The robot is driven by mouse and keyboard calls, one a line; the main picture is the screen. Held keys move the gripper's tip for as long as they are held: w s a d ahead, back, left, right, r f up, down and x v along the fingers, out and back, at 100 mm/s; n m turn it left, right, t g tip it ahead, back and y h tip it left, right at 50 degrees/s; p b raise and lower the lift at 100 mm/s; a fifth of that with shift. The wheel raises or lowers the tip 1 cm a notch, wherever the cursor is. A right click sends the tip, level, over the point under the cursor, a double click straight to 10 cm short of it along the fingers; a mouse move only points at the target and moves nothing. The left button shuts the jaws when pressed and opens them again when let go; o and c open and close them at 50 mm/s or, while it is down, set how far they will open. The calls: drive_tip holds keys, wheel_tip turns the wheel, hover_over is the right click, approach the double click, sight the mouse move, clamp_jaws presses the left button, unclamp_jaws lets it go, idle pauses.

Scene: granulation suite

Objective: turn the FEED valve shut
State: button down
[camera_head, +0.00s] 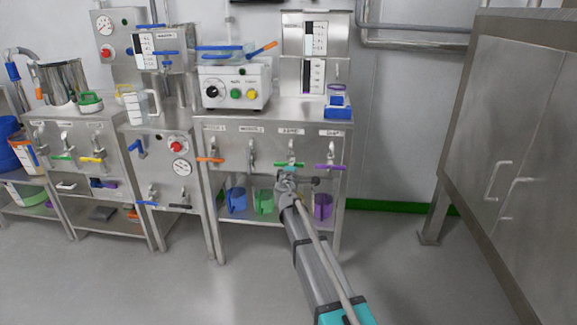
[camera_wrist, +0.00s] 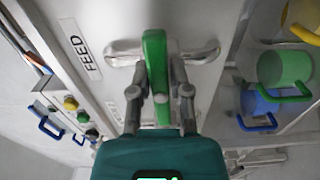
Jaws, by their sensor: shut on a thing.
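The FEED valve has a green lever handle (camera_head: 289,165) on the front of the middle steel bench. In the wrist view the handle (camera_wrist: 154,48) lies crosswise to its metal pipe (camera_wrist: 205,52), beside the FEED label (camera_wrist: 80,48). My gripper (camera_wrist: 160,92) is shut on the green handle, one finger on each side. In the head view my gripper (camera_head: 289,180) reaches up to the valve from below and hides part of it. The lower part of the handle is between the fingers.
A purple-handled valve (camera_head: 331,167) is close on the right; an orange-handled valve (camera_head: 210,160) is farther left. Blue (camera_head: 237,200), green (camera_head: 263,202) and purple (camera_head: 323,206) containers stand on the shelf below. A steel cabinet (camera_head: 520,150) stands at right; the floor between is clear.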

drive_tip(key=shift+a, duration=0.25)
drive_tip(key=c, duration=0.7)
unclamp_jaws()
drive_tip(key=shift+o, duration=0.6)
drive_tip(key=shift+d, duration=0.1)
drive_tip(key=s, duration=1.2)
drive_tip(key=shift+a, duration=0.2)
drive_tip(key=shift+d, duration=0.1)
